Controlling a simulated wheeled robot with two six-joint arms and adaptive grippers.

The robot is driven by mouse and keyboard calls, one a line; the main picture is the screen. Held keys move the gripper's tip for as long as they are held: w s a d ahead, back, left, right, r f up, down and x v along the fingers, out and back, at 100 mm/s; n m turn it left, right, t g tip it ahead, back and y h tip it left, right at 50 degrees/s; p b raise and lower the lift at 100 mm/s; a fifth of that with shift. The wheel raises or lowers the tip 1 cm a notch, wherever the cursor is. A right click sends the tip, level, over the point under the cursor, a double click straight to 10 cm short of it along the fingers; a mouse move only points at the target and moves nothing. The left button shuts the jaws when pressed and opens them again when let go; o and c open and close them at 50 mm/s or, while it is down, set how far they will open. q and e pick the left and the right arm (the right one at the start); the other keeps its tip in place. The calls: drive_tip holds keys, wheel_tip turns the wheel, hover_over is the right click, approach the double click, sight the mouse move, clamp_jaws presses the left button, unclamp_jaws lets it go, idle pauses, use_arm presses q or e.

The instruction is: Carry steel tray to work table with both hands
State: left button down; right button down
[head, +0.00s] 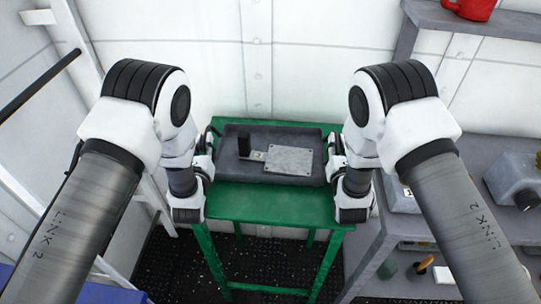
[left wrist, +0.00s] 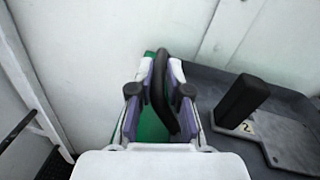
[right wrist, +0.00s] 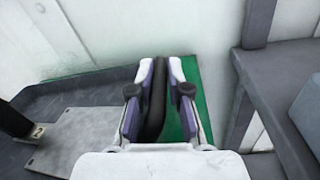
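The steel tray (head: 230,170) is dark grey and shallow, and rests flat on a green table (head: 270,205). Inside it lie a flat grey plate (head: 290,160) and an upright black block (head: 244,146). My left gripper (left wrist: 162,75) has its fingers on either side of the tray's black left handle (left wrist: 160,95), with a green gap on one side. My right gripper (right wrist: 161,75) stands likewise around the black right handle (right wrist: 157,95), with a gap on its outer side. Both look open; neither seems clamped. In the head view my wrists partly hide the handles.
White walls close in behind and to the left. A white ladder-like frame (head: 75,40) stands at the left.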

drive_tip(key=shift+r, duration=0.1)
